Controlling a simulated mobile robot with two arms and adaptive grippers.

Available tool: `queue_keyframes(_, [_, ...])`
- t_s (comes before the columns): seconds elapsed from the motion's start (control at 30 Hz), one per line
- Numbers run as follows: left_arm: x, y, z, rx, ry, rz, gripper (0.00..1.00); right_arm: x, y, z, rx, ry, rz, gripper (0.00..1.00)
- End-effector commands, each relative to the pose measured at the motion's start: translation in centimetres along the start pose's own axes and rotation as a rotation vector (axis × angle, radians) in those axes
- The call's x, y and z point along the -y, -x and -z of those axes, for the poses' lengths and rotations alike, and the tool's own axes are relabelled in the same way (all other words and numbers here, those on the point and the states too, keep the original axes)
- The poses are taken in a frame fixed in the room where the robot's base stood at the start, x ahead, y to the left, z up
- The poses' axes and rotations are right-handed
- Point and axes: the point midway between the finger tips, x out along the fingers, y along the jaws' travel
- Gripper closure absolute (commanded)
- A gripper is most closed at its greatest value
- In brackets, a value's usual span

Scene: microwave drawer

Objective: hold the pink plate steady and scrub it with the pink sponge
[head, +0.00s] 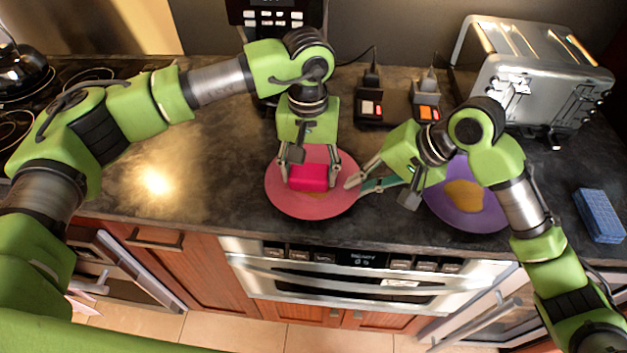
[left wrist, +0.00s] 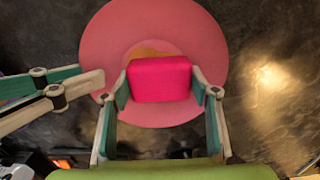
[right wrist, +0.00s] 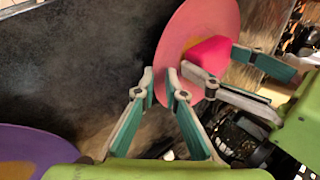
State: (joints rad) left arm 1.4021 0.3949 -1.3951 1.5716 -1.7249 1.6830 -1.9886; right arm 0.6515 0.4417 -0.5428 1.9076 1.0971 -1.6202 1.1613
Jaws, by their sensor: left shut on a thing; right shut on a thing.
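The pink plate (head: 284,201) lies on the dark counter near its front edge, with an orange-brown stain (left wrist: 150,50) partly hidden by the sponge. My left gripper (head: 308,170) points down over the plate and is shut on the bright pink sponge (head: 308,178). The sponge sits over the middle of the plate, and it also shows in the left wrist view (left wrist: 160,79). My right gripper (head: 353,183) reaches in from the right and is shut on the plate's right rim. In the right wrist view its fingertips meet at the plate's edge (right wrist: 170,50).
A purple plate (head: 483,212) with a tan stain lies right of my right gripper. A blue sponge (head: 600,214) lies at the far right. A toaster (head: 530,80) and two small dark items (head: 370,105) stand behind. The counter left of the pink plate is clear.

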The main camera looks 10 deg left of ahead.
Motion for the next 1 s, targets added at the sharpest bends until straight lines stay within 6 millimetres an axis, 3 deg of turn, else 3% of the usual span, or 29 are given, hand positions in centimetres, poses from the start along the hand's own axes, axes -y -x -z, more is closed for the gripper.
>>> queue_keyframes(0.37, [-1.8,-0.3,0.0,0.0,0.0,-0.002,0.63,-0.1,-0.1,0.0,0.0,-0.002,-0.003,1.0])
queue_keyframes(0.77, [0.1,-0.2,0.0,0.001,0.0,0.001,0.63,-0.1,-0.1,0.0,0.0,-0.002,-0.004,1.0])
queue_keyframes(1.0, [-0.7,-0.2,0.0,0.0,-0.001,0.0,0.63,-0.1,-0.1,0.0,-0.001,-0.002,-0.004,1.0])
